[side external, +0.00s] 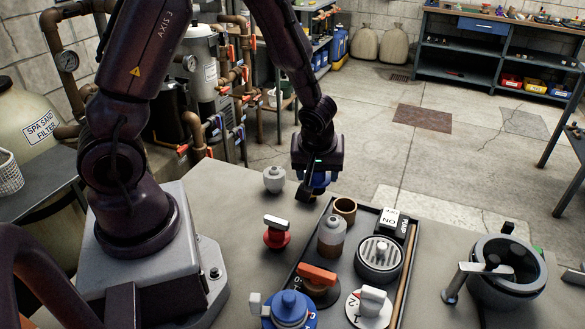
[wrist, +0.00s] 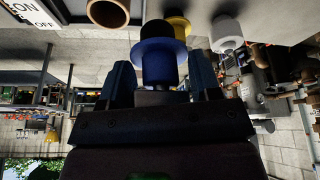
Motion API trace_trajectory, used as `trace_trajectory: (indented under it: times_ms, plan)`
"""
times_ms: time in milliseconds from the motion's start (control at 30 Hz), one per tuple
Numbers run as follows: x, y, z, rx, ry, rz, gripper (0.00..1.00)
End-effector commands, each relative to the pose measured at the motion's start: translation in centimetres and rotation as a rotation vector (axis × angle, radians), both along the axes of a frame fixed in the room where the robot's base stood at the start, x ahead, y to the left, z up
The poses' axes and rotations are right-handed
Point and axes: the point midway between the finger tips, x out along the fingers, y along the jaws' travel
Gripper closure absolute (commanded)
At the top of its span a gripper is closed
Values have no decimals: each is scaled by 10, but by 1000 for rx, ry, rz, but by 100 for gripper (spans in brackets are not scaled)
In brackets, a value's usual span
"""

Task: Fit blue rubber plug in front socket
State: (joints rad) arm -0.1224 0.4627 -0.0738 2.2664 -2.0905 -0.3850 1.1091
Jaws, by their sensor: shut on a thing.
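The blue plug (wrist: 155,62) has a wide blue flange and a dark cylindrical end. My gripper (wrist: 161,82) is shut on it, with a finger on either side and the dark end pointing away from the palm. In the side view, my gripper (side external: 310,190) is at the far edge of the bench, just right of a pale grey-white plug (side external: 274,179). Only some blue of the held plug (side external: 317,180) shows there. I cannot tell which opening is the front socket. A brown open ring (side external: 344,207) stands at the tray's far end, to the right and nearer the camera.
A dark tray (side external: 300,262) holds an amber bottle (side external: 331,238), a round grate (side external: 379,256) and a pump switch (side external: 393,221). A red plug (side external: 277,235) stands left of it.

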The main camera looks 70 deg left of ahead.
Motion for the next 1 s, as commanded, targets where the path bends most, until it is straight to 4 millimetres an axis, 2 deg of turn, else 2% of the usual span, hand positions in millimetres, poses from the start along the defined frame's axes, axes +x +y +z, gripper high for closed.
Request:
trace_trajectory:
  times_ms: [33, 100, 200, 267, 433, 800, 1000]
  plan:
    - [16, -5, 0, -4, -6, -60, 67]
    - [36, -14, 2, -4, -11, -158, 67]
    - [55, -23, 7, 10, -14, -275, 67]
    - [60, -25, 10, 22, -14, -323, 67]
    - [60, -25, 6, 37, 7, -375, 66]
    - [59, -25, -21, 37, 7, -375, 66]
    - [59, -25, -27, 37, 6, -373, 66]
